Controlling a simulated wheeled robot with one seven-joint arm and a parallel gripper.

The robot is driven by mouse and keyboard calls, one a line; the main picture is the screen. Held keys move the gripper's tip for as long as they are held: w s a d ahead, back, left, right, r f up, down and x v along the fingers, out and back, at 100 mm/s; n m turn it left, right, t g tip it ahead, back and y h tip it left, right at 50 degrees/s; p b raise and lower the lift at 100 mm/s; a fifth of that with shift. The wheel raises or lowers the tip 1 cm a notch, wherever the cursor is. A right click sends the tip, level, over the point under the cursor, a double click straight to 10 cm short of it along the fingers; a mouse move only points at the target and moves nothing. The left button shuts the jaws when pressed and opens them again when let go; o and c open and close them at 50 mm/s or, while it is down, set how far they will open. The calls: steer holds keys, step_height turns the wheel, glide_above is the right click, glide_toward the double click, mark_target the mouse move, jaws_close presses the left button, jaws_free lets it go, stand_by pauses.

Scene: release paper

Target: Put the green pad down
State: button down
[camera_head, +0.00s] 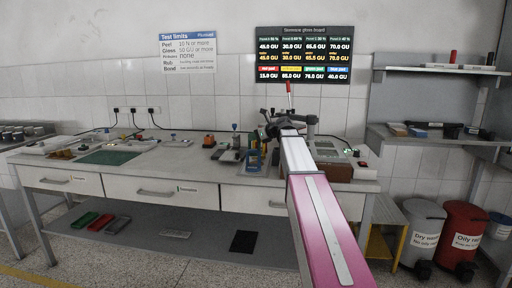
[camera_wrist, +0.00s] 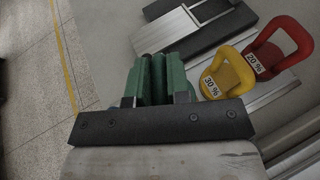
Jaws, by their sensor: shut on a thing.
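In the wrist view my gripper (camera_wrist: 156,100) is shut on the green pad (camera_wrist: 158,78), which stands up between the two dark fingers. Part of the pad is hidden behind the gripper's dark crossbar. In the head view my gripper (camera_head: 274,126) is over the right part of the long bench (camera_head: 190,171). The green pad cannot be made out there. I cannot tell whether the pad touches anything beneath it.
In the wrist view a yellow "30 %" piece (camera_wrist: 228,75) and a red "20 %" piece (camera_wrist: 277,50) stand right of the pad. A dark and silver fixture (camera_wrist: 190,25) lies beyond. A green mat (camera_head: 108,158) lies on the bench's left part.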

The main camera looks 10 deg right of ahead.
steer(key=shift+w+d+f, duration=0.2)
steer(key=shift+d+f, duration=0.2)
steer(key=shift+d, duration=0.1)
steer(key=shift+f, duration=1.85)
steer(key=shift+f, duration=0.15)
steer(key=c, duration=1.1)
jaws_free()
steer(key=v, duration=1.2)
